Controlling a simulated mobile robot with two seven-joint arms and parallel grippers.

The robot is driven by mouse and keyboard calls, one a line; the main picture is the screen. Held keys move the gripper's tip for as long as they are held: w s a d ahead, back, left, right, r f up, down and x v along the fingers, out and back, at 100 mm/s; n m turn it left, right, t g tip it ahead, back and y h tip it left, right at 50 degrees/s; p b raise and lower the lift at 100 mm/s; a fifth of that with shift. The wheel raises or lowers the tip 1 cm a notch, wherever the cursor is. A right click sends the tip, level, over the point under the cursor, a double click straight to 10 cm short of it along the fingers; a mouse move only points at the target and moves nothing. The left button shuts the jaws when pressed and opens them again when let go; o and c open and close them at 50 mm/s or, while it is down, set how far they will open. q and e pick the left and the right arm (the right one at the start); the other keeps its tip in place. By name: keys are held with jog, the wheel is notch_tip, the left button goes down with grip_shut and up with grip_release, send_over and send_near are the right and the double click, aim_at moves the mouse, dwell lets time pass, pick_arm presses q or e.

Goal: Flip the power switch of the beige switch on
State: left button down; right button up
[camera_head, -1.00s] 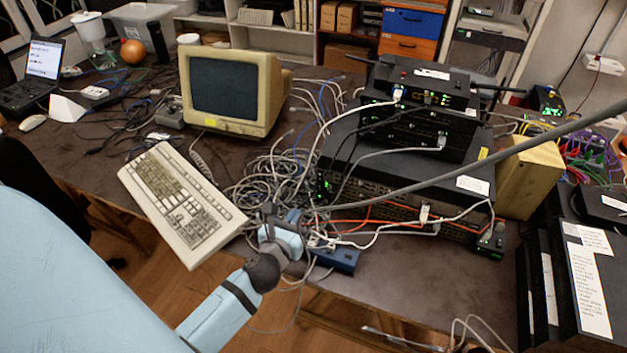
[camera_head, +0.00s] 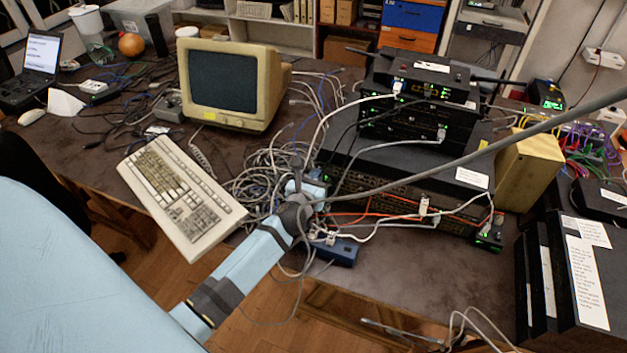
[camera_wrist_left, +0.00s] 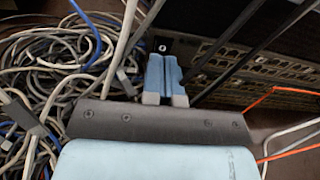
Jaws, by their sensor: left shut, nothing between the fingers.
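My left gripper (camera_head: 312,184) is shut and empty, at the left front corner of the stacked network gear. In the left wrist view its blue fingertips (camera_wrist_left: 164,62) are together. Just beyond them is a small black part with a white round mark (camera_wrist_left: 162,46), which looks like a power switch; I cannot tell its position or whether the fingers touch it. A rack switch with rows of brownish-beige framed ports (camera_wrist_left: 222,56) lies to the right of the fingers. In the head view the rack switch's front (camera_head: 385,196) is partly covered by cables and my gripper.
A tangle of grey cables (camera_head: 262,172) lies left of the gripper. A thick grey cable (camera_head: 450,163) crosses before the stack. A blue box (camera_head: 338,252) sits at the table edge, and a keyboard (camera_head: 180,200) lies left.

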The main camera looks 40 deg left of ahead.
pick_arm(q)
jog(key=b, duration=0.2)
jog(key=f+b, duration=0.1)
jog(key=shift+w+t+b, duration=0.2)
jog(key=shift+t+b, duration=0.1)
jog(key=shift+b, duration=0.05)
jog(key=shift+a+r+y+b, duration=0.15)
jog(key=shift+y+b, duration=0.15)
jog(key=shift+b, duration=0.25)
jog(key=shift+r+t+b, duration=0.1)
jog(key=shift+t+b, duration=0.25)
jog(key=shift+t, duration=0.05)
jog(key=shift+w+r+p, duration=0.15)
jog(key=shift+r+p, duration=0.15)
jog(key=shift+r, duration=0.05)
pick_arm(e)
jog(key=shift+a+f, duration=0.25)
jog(key=shift+f, duration=0.85)
